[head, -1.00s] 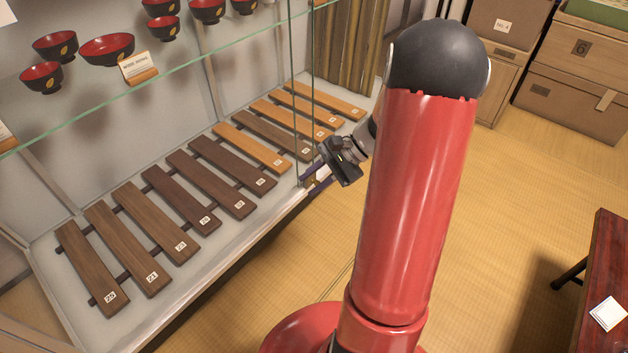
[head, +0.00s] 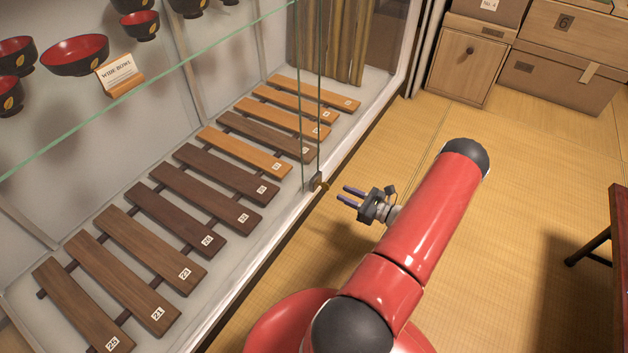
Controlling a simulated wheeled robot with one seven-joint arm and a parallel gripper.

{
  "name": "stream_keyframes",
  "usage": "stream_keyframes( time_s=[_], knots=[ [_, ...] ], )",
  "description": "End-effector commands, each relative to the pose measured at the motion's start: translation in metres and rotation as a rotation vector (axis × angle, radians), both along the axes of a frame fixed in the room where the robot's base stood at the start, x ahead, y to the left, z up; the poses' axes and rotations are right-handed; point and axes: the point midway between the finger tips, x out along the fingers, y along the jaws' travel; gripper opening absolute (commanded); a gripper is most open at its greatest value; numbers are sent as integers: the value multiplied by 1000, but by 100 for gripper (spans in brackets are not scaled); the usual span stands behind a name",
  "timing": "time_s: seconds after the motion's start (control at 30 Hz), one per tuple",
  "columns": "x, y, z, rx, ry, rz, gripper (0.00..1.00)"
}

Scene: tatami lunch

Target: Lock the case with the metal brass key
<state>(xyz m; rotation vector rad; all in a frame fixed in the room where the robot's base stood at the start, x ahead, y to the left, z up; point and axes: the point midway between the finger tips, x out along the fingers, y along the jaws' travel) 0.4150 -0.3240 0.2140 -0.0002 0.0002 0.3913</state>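The glass display case (head: 228,290) fills the left side of the head view. A small dark lock (head: 316,181) sits at the lower edge of its glass doors, where the panes overlap. A small brass-coloured piece, apparently the key (head: 325,187), sticks out of the lock on the outer side. Whether it is turned is too small to tell. My gripper (head: 345,196) is just right of the key, apart from it. Its two purple-grey fingers point toward the lock with a gap between them, and nothing shows between them.
The case holds wooden numbered bars (head: 205,205) on its floor and red-black bowls (head: 75,54) on a glass shelf. Boxes and a wooden cabinet (head: 466,66) stand at the back. A dark red table (head: 620,240) is at the right edge. Tatami floor (head: 520,180) between is clear.

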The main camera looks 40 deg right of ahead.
Motion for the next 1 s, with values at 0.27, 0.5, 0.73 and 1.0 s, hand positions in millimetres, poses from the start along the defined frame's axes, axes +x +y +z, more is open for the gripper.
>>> stream_keyframes(
  time_s=[0.27,0.5,0.73,1.0],
  knots=[
    [34,15,-1,1,-1,3,27],
    [64,27,-1,0,-1,3,27],
    [71,30,0,0,0,1,27],
    [71,30,0,0,0,1,12]
  ],
)
